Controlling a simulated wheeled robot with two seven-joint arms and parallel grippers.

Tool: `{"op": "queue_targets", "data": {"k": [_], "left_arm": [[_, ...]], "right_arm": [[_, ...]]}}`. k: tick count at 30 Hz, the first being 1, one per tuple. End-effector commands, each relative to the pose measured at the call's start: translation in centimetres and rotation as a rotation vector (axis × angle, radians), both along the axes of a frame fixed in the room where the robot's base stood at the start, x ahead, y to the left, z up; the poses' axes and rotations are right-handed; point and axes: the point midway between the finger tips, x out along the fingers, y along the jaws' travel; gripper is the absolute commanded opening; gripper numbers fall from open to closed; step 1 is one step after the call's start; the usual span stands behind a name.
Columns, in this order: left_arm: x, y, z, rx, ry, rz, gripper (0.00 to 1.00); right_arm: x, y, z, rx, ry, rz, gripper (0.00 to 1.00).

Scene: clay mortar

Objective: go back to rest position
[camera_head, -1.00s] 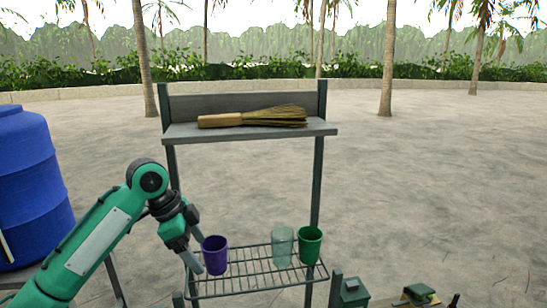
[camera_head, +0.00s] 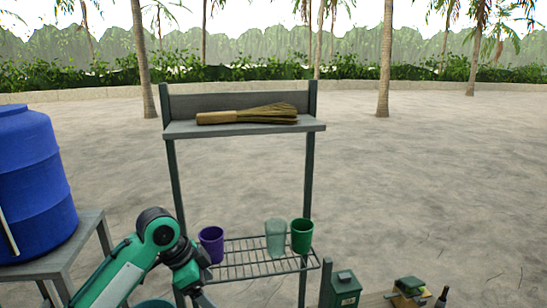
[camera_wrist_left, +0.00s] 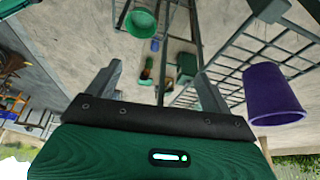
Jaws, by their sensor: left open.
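My left gripper (camera_wrist_left: 158,92) shows in the left wrist view with its two fingers spread apart and nothing between them. In the head view, my left arm comes in from the lower left and my left gripper (camera_head: 203,296) is low, in front of the rack. A purple cup (camera_head: 211,245) stands upright on the wire rack (camera_head: 250,262), just right of my left wrist. The cup also shows in the left wrist view (camera_wrist_left: 268,95), to the right of the fingers and apart from them. My right gripper is not in view.
A clear cup (camera_head: 276,238) and a green cup (camera_head: 302,236) stand on the rack's right side. A broom (camera_head: 250,115) lies on the upper shelf (camera_head: 245,130). A blue barrel (camera_head: 35,185) stands on a table (camera_head: 75,243) at left. A green box (camera_head: 345,290) is at lower right.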

Motion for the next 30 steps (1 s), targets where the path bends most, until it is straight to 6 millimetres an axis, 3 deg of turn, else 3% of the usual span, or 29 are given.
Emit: {"op": "queue_targets", "data": {"k": [6, 15, 23, 30], "left_arm": [[-3.4, -1.5, -6.3, -0.030, 0.016, 0.103, 0.84], [-9.5, -2.0, -13.5, -0.068, 0.030, 0.320, 0.84], [-15.6, -0.6, -18.0, -0.073, 0.049, 0.552, 0.84], [-21.9, 2.2, -20.7, -0.034, 0.060, 0.786, 0.84]], "right_arm": [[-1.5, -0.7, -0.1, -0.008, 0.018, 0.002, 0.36], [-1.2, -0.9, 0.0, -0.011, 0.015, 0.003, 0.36], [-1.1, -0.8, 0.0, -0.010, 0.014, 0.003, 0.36], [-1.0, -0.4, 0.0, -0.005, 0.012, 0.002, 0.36]]}}
